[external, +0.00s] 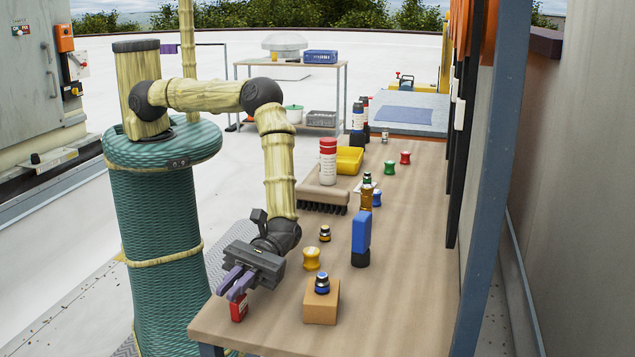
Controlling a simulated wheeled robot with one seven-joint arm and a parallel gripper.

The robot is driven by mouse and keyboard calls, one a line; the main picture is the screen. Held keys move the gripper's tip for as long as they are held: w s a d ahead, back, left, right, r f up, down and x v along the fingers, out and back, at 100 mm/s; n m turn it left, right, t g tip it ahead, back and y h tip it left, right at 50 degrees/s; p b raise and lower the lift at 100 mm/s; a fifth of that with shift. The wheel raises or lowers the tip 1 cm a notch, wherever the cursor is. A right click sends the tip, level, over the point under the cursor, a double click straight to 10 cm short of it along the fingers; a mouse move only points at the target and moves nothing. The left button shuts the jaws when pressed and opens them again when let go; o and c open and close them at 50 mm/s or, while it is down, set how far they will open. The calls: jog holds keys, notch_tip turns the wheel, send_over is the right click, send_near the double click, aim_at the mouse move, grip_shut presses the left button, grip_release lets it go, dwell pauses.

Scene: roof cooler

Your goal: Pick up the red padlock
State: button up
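The red padlock (239,309) is at the near left corner of the wooden workbench (400,300). My gripper (228,293) reaches down over that corner, with its two purple fingers just above and beside the padlock. A gap shows between the fingers, so it looks open. The fingers hide the top of the padlock, and I cannot tell whether they touch it.
To the right stand a cardboard-coloured block (321,304) with a blue-and-black item on top, a yellow spool-shaped object (311,259) and a blue block on a black base (361,235). A brush (322,198) and yellow bin (349,160) lie farther back. The near right of the bench is clear.

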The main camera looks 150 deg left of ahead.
grip_shut()
jog(key=shift+r, duration=0.1)
notch_tip(320, 180, up, 10)
jog(key=b, duration=0.2)
dwell(0.7)
